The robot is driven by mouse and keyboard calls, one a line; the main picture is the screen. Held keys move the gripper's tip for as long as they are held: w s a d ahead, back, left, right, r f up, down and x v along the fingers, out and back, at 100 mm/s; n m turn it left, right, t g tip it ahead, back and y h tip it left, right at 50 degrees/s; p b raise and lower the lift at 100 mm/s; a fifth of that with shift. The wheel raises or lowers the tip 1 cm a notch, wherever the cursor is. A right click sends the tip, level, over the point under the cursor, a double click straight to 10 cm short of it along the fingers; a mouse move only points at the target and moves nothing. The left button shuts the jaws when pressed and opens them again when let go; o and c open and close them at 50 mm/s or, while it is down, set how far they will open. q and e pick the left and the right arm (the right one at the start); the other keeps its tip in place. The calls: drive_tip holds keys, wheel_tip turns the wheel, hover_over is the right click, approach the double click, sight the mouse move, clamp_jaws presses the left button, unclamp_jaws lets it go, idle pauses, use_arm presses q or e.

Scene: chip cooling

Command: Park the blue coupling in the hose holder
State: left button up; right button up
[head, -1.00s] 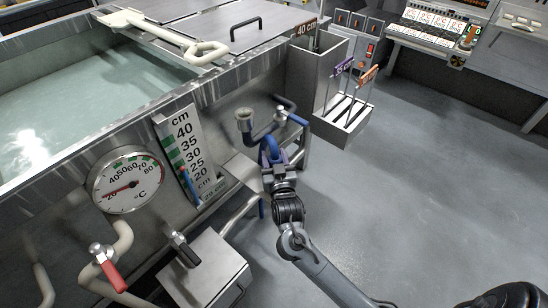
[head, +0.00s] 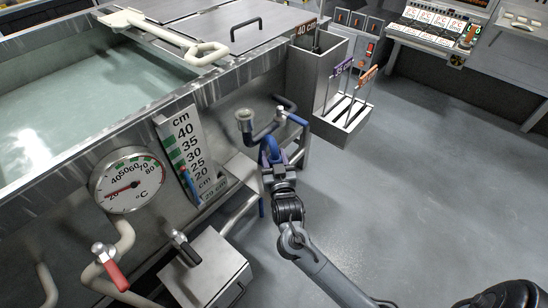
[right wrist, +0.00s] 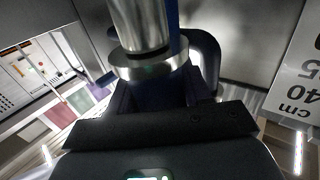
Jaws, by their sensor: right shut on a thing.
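My right gripper (head: 275,170) is in the middle of the head view, beside the tank's side. A grey flared pipe end (head: 245,117) and a blue-handled valve (head: 293,117) are just above the coupling. I cannot tell which part is the hose holder. My left gripper is not in view.
The water tank (head: 95,174) fills the left, with a round gauge (head: 127,181) and level scale (head: 184,150). A red-handled valve (head: 112,272) and a metal box (head: 207,270) are low on the left. A tool rack (head: 345,120) stands beyond. Floor at right is clear.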

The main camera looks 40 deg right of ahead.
drive_tip(key=shift+f+b, duration=0.35)
drive_tip(key=shift+f, duration=0.3)
drive_tip(key=shift+f+b, duration=0.45)
drive_tip(key=shift+f, duration=0.5)
drive_tip(key=shift+f+b, duration=0.6)
drive_tip(key=shift+f, duration=0.6)
drive_tip(key=o, duration=1.4)
drive_tip(key=shift+s+a+r+p, duration=0.1)
drive_tip(key=shift+s+a+p, duration=0.15)
drive_tip(key=shift+s+p, duration=0.2)
drive_tip(key=shift+p+v, duration=1.6)
drive_tip(key=shift+v, duration=3.3)
